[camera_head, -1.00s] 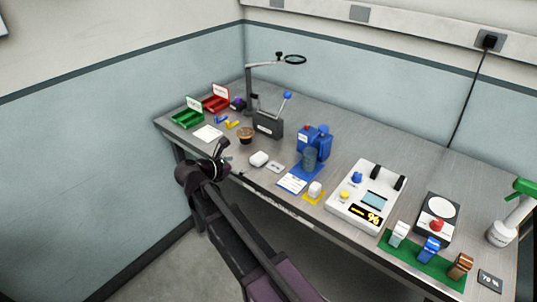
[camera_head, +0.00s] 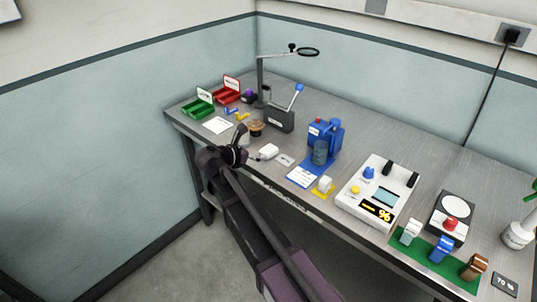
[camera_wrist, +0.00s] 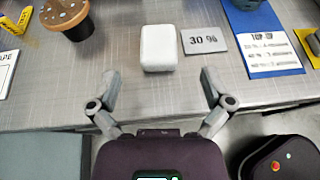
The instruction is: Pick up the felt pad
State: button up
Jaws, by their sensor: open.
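A white, rounded block (camera_wrist: 158,48), which looks like the felt pad, lies on the metal bench near its front edge. In the head view the white block (camera_head: 268,151) is just right of my gripper (camera_head: 241,143). In the wrist view my gripper (camera_wrist: 159,84) is open and empty. Its two fingers are spread on the near side of the block, roughly centred on it, and do not touch it. The block is fully visible in the wrist view.
A "30 %" card (camera_wrist: 204,40) lies right of the block. A brown round pot (camera_wrist: 66,17) stands to the left. A blue mat (camera_wrist: 243,15) with a printed card (camera_wrist: 270,54) is further right. The bench's front edge runs under my fingers.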

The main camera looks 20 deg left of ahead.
aim_at(268, 149)
jog(key=shift+b+x, duration=0.45)
jog(key=shift+x, duration=1.45)
jog(key=b+x, duration=0.2)
jog(key=x, duration=0.2)
jog(key=shift+w+a+f, duration=0.1)
jog(key=shift+a+f, duration=0.05)
jog(key=shift+f, duration=0.05)
jog(key=shift+w+f, duration=0.1)
jog(key=shift+w, duration=0.35)
jog(key=shift+d, duration=0.25)
jog(key=shift+c, duration=0.2)
jog(key=shift+s, duration=0.1)
jog(key=c, duration=0.8)
